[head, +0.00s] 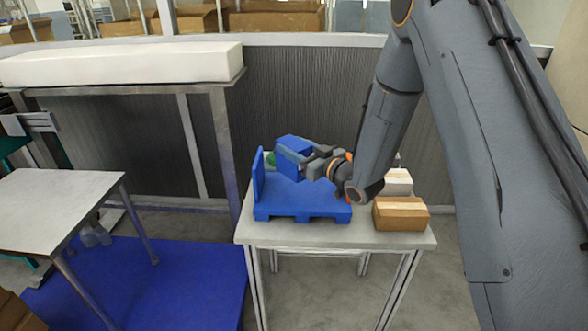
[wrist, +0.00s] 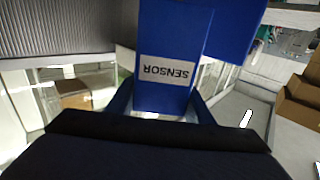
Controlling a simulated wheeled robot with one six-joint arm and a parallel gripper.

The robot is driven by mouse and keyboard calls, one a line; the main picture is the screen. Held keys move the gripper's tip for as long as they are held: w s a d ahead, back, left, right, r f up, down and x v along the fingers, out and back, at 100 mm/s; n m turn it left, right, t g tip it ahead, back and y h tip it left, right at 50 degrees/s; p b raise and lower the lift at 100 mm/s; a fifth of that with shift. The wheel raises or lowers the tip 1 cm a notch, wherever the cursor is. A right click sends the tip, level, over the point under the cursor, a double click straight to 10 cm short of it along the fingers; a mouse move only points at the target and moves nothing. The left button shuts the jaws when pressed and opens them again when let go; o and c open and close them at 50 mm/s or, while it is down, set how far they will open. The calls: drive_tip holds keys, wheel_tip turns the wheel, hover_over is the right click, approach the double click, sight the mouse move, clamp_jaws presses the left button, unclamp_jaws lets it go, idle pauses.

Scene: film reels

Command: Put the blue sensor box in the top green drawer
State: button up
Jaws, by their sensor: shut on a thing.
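The blue sensor box (head: 291,148) is held above a blue pallet-like stand on a small table. In the wrist view its white label, reading SENSOR upside down, faces me on the box (wrist: 165,95). My gripper (head: 296,158) is shut on the box, with a finger on each side of it in the wrist view. I cannot tell whether the box touches the stand. No green drawer can be made out clearly. A small green thing (head: 271,158) is partly hidden behind the box, and a teal-green piece (head: 12,146) shows at the left edge.
The blue stand (head: 300,212) has an upright panel at its left. A brown carton (head: 400,214) and a white box (head: 397,182) sit at its right on the table (head: 330,235). A bare-topped table (head: 60,197) stands at left, above a blue floor mat (head: 190,290).

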sight(294, 166)
drive_tip(key=shift+f+p, duration=0.75)
drive_tip(key=shift+f, duration=2.5)
drive_tip(key=shift+f, duration=0.2)
drive_tip(key=o, duration=1.2)
drive_tip(key=shift+r, duration=0.1)
